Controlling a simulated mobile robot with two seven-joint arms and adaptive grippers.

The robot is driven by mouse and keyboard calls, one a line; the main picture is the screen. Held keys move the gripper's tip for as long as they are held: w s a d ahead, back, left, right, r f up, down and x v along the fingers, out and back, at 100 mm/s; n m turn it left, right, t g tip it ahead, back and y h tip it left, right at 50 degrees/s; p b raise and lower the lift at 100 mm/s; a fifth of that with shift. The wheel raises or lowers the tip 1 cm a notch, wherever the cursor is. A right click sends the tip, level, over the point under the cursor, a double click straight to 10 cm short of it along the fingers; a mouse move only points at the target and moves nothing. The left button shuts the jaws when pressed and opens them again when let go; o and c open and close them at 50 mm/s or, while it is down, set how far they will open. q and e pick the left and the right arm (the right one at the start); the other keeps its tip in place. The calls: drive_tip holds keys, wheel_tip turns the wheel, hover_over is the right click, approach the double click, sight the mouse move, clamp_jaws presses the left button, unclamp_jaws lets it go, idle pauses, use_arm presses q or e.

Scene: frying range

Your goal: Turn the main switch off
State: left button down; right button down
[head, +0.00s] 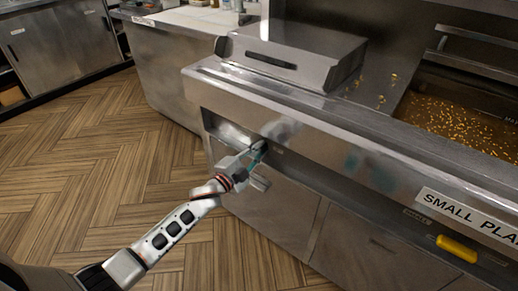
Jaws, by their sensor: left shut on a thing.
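My left gripper (257,152) reaches to the front panel of the steel frying range (300,125), near its left end. It is shut on a small dark part there, which looks like the main switch (259,145). The fingers cover most of the switch, so its position cannot be read. My right gripper does not show.
A yellow handle (456,248) sticks out from the lower front at the right, below a "SMALL PLA..." label (468,212). A fryer basin (465,120) with golden bits lies at the right. A steel box (290,55) stands on top. Wooden floor (90,170) is clear at left.

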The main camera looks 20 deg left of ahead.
use_arm(q)
drive_tip(key=shift+d+f+m+b, duration=0.1)
drive_tip(key=shift+f+m+b, duration=0.1)
drive_tip(key=shift+m, duration=0.7)
drive_tip(key=shift+a+f+m+b, duration=0.1)
drive_tip(key=shift+f+m+b, duration=0.15)
drive_tip(key=shift+m, duration=0.65)
drive_tip(key=shift+d+f+m+b, duration=0.1)
drive_tip(key=shift+f+m+b, duration=0.1)
drive_tip(key=shift+m, duration=0.7)
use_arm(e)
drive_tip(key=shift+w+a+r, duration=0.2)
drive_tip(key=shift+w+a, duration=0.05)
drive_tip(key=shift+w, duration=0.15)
use_arm(q)
drive_tip(key=c, duration=2)
unclamp_jaws()
drive_tip(key=shift+o, duration=0.2)
drive_tip(key=v, duration=1.2)
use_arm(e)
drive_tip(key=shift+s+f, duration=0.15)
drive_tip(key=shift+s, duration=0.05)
